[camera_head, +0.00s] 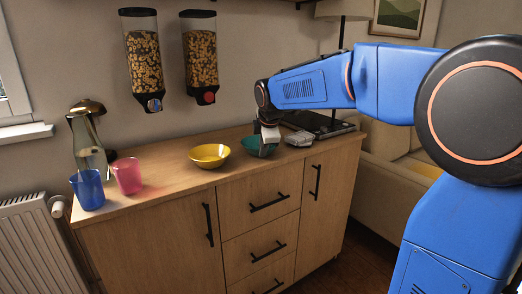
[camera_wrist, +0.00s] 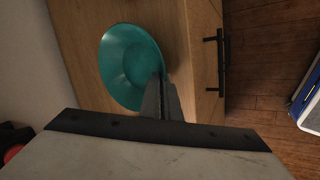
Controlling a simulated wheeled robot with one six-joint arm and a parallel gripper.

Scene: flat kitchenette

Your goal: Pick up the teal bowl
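The teal bowl (camera_head: 252,148) is upright at the right part of the wooden cabinet top, with part of it hidden behind my gripper (camera_head: 268,140). In the wrist view, the teal bowl (camera_wrist: 128,62) shows from above and looks empty. My gripper (camera_wrist: 163,82) points down at the bowl's rim on the side nearest the cabinet front. Its two dark fingers are close together, one over the inside of the rim and one outside it, so it looks shut on the rim. The head view does not show a clear gap under the bowl.
A yellow bowl (camera_head: 209,155) stands just left of the teal bowl. A small grey object (camera_head: 299,138) and a dark flat device (camera_head: 318,124) are to the right. Pink (camera_head: 127,175) and blue (camera_head: 88,188) cups and a glass bottle (camera_head: 88,150) stand at the left end.

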